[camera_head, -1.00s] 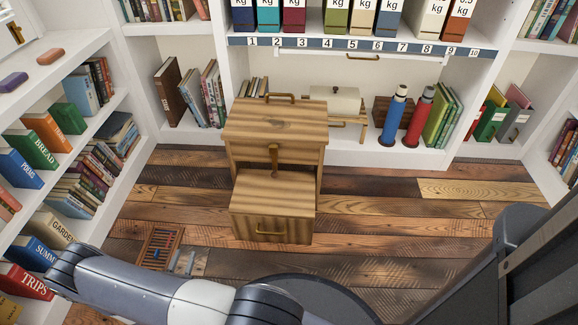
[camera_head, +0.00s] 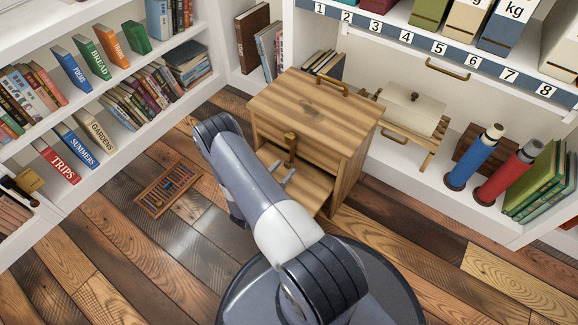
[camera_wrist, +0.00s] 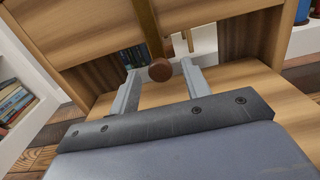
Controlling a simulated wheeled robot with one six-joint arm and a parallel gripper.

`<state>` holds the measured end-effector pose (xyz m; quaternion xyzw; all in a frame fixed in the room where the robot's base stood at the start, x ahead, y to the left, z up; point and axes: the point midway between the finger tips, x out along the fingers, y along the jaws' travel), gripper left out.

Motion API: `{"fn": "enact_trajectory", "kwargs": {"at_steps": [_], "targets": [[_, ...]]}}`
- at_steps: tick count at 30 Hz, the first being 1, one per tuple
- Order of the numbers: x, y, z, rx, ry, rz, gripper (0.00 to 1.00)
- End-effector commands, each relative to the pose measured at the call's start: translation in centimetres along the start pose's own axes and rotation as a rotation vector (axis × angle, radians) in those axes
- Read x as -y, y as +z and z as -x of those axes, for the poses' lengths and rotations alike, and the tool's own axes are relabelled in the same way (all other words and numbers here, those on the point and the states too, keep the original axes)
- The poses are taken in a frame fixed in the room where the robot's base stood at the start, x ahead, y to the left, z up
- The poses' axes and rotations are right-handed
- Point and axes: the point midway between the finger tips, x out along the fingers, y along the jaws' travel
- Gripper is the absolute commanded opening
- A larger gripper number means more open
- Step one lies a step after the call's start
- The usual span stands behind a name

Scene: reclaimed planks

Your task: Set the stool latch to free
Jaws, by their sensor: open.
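The wooden step stool (camera_head: 318,95) stands against the shelves, with a brass handle on its top edge. Its latch (camera_head: 290,143) is a brass lever on the front face, hanging downward above the lower step (camera_head: 305,187). In the wrist view the latch lever (camera_wrist: 147,28) ends in a round brown knob (camera_wrist: 160,71). My gripper (camera_head: 280,171) is open in front of the latch, above the lower step. In the wrist view my gripper (camera_wrist: 159,78) has one finger on each side of the knob; I cannot tell whether either touches it. My arm hides part of the lower step.
A wooden tray (camera_head: 167,190) with small items lies on the plank floor to the left. A low slatted rack (camera_head: 423,152), a blue bottle (camera_head: 474,158) and a red bottle (camera_head: 508,172) stand on the right shelf. Bookshelves border the left.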

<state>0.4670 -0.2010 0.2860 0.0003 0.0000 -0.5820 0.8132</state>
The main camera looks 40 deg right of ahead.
Motion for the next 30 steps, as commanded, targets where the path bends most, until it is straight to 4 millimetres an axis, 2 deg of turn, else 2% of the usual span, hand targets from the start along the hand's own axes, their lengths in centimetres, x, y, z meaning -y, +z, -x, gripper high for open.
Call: {"fn": "enact_trajectory", "kwargs": {"at_steps": [3, 7, 18, 30], "targets": [[0.1, -0.2, -1.7, 0.0, -0.003, -0.001, 0.45], [0.1, -0.1, -2.7, 0.001, -0.002, 0.0, 0.45], [0.0, 0.0, -3.2, 0.0, 0.001, 0.0, 0.45], [0.1, 0.0, -3.2, 0.0, 0.0, 0.001, 0.13]]}}
